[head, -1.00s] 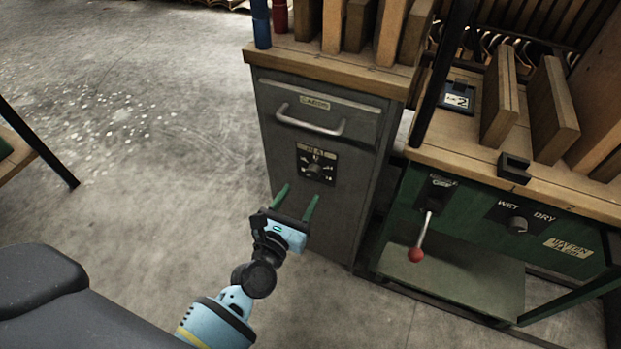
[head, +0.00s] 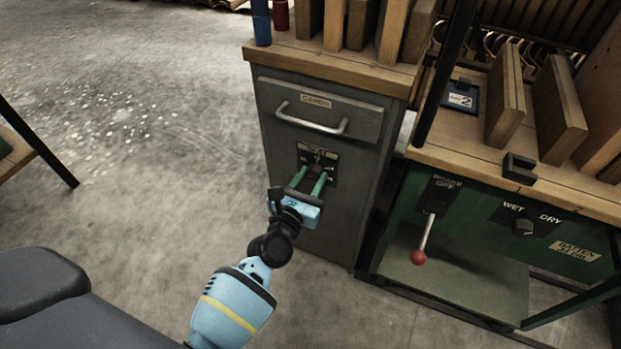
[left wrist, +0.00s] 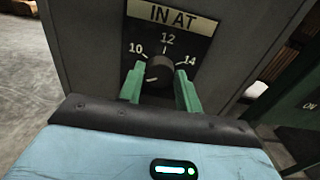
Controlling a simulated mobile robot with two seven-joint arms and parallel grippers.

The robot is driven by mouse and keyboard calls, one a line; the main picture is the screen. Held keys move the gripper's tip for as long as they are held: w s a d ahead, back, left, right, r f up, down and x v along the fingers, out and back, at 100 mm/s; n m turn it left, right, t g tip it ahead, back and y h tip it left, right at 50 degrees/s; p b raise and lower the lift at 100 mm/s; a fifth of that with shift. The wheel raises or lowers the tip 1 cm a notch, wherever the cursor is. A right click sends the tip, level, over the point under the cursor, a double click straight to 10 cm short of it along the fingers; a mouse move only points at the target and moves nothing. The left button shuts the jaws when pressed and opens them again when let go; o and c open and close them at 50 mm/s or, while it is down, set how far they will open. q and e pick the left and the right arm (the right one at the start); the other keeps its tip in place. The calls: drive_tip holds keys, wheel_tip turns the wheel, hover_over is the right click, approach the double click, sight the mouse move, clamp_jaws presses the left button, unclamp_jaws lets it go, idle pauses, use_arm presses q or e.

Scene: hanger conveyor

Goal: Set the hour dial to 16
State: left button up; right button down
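The hour dial is a dark round knob (left wrist: 160,73) on a black plate under an "IN AT" label (left wrist: 168,16). In the left wrist view 10, 12 and 14 show around it; the lower part of the scale is hidden by my fingers. A pale mark on the knob faces lower left. In the head view the dial plate (head: 318,158) is on the grey cabinet front, partly covered by my gripper. My left gripper (left wrist: 159,70) is open, its green fingers on either side of the knob. I cannot tell whether they touch it. My right gripper is not in view.
The grey cabinet (head: 275,125) has a drawer handle (head: 311,118) above the dial. To its right, a green bench carries a red-knobbed lever (head: 418,257) and a WET/DRY knob (head: 523,227).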

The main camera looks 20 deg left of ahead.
use_arm(q)
drive_tip(key=c, duration=0.5)
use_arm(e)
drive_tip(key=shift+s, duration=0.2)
